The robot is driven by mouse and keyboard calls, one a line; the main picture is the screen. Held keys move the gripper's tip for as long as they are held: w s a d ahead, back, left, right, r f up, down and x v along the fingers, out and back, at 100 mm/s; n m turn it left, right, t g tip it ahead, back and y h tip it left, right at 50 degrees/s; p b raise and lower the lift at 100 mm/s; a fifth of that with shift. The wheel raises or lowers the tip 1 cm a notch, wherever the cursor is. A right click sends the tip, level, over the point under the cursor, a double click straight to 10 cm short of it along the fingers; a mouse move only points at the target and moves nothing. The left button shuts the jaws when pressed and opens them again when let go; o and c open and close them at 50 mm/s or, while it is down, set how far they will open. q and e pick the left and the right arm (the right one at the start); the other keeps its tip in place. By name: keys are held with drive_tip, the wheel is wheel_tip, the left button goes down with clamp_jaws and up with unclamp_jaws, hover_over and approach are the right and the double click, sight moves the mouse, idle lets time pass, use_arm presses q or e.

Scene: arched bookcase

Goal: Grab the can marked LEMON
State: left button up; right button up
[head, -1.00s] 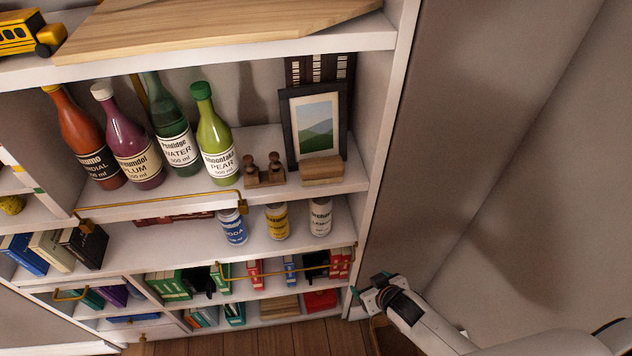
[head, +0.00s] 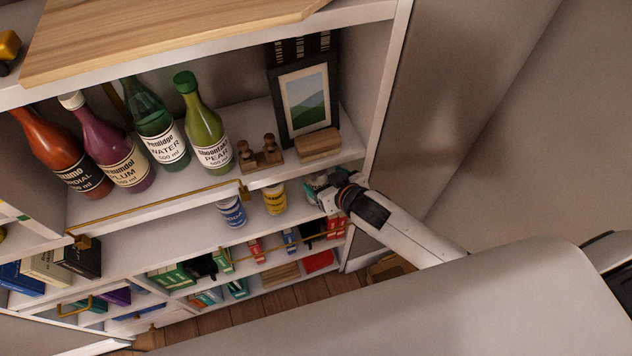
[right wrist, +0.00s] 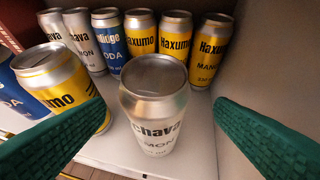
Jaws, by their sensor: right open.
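The white can with "chava" and the letters "MON" showing on its label (right wrist: 152,122) stands upright on a white shelf in the right wrist view. It is in front of the others, between my right gripper's green fingers, with a gap on each side. My right gripper (head: 314,186) is open and reaches into the can shelf's right end in the head view, where it hides the white can. Its fingers also show in the right wrist view (right wrist: 158,112). My left gripper is not in view.
A yellow can (head: 275,200) and a blue can (head: 232,211) stand left of the gripper. More white, blue and yellow cans line the back, including a blue SODA can (right wrist: 112,45). The shelf above (head: 215,198) and the right side panel (head: 385,95) are close.

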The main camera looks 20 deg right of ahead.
drive_tip(key=shift+a+x, duration=0.15)
drive_tip(key=shift+x, duration=1.05)
drive_tip(key=shift+a+x, duration=0.15)
drive_tip(key=shift+x, duration=1.05)
drive_tip(key=shift+s+d, duration=0.1)
drive_tip(key=shift+s, duration=0.05)
drive_tip(key=c, duration=1.3)
